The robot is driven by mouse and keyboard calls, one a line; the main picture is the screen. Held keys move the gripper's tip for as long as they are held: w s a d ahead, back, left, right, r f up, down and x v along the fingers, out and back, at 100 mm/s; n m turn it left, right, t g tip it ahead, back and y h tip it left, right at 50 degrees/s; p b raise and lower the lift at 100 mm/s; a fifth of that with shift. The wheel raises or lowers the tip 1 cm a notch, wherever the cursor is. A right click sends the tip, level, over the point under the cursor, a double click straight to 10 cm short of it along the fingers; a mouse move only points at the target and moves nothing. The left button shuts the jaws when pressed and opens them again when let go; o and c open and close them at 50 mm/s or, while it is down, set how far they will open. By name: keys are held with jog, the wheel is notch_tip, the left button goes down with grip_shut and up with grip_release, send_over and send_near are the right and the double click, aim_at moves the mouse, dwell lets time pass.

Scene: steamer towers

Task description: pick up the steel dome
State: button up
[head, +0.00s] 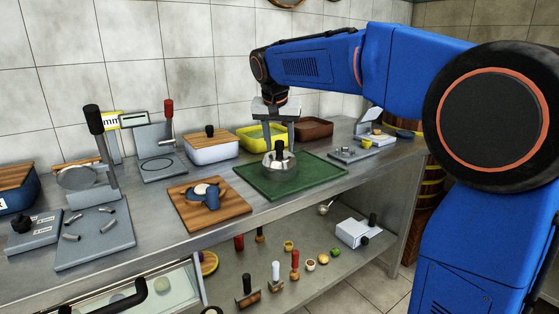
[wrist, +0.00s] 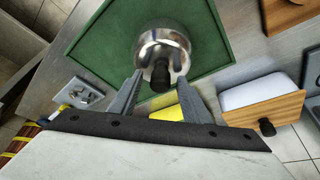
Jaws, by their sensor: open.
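The steel dome (head: 280,169) is shiny and rounded with a black knob on top. It sits on the green mat (head: 318,184) on the steel bench. My gripper (head: 281,150) points down over the dome with its two fingers spread. In the wrist view the dome (wrist: 157,42) is near the top centre, and the fingers of my gripper (wrist: 160,78) stand on either side of the black knob. The gripper is open and holds nothing. I cannot tell whether a finger touches the dome.
Behind the mat stand a yellow tub (head: 262,137), a white box (head: 211,150) with a wooden lid and a brown tray (head: 313,130). A wooden board (head: 209,214) with a blue item lies left of the mat. The mat's right part is clear.

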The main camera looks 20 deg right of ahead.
jog(key=shift+c, duration=0.3)
grip_shut()
jog(key=shift+r, duration=0.2)
notch_tip(320, 180, up, 10)
jog(key=shift+f, duration=0.15)
jog(key=c, duration=0.9)
grip_release()
grip_shut()
